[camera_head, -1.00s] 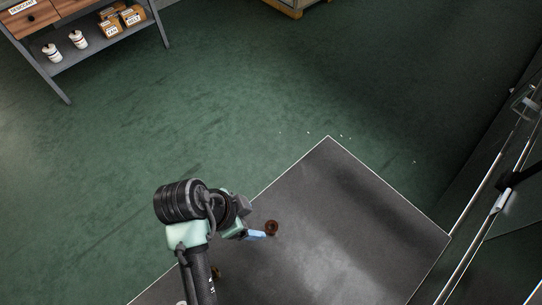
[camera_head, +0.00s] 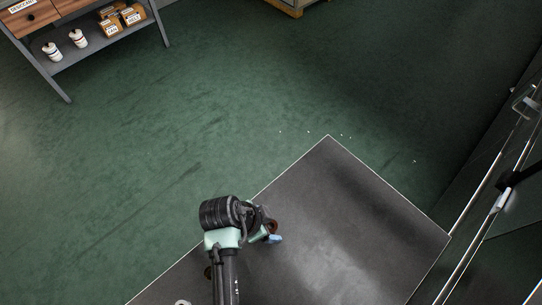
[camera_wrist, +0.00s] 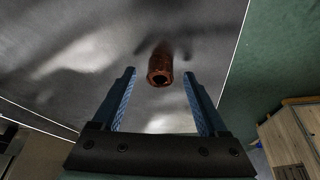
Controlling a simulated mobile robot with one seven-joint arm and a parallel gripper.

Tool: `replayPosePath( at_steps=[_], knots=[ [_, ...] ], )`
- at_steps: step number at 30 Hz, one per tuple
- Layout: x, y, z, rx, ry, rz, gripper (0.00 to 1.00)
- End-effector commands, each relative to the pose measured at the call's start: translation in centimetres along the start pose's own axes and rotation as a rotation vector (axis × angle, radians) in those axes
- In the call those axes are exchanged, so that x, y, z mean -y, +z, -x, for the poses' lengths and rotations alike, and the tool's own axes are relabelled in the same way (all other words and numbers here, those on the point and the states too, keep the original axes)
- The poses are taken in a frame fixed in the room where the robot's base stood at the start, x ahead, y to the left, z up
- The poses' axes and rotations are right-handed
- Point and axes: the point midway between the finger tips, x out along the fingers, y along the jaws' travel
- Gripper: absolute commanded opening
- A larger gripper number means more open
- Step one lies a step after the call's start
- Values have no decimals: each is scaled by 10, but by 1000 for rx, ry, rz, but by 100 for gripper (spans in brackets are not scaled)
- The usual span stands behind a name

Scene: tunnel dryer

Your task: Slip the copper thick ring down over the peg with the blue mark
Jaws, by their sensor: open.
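The copper thick ring (camera_wrist: 160,66) shows in the wrist view as a short, thick-walled copper piece with a dark hole facing me. It appears ahead of and between the two blue fingers, with a visible gap on each side. In the head view the ring (camera_head: 274,225) is on the dark grey table top, partly covered by my gripper (camera_head: 274,239). My gripper is open and empty, close to the ring; the exact distance is hard to tell. The peg with the blue mark cannot be made out in either view.
The dark grey table (camera_head: 345,235) is clear to the right of my gripper. A small olive-brass thing (camera_head: 208,272) is partly hidden beside my arm, and a pale round thing (camera_head: 182,303) is cut off at the bottom edge. A shelf unit (camera_head: 100,45) stands far off, upper left.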

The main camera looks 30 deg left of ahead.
Motion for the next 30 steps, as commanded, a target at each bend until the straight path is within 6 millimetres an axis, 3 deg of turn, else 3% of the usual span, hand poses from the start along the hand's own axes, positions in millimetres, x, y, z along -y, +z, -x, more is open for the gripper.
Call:
replayPosePath(
  at_steps=[2, 14, 25, 30],
  knots=[
    [0, 0, 0, 0, 0, 0, 71],
    [0, 0, 0, 0, 0, 0, 0],
    [0, -1, 2, -1, -1, 0, 0],
    [1, -9, 21, -3, -4, -2, 0]
  ],
)
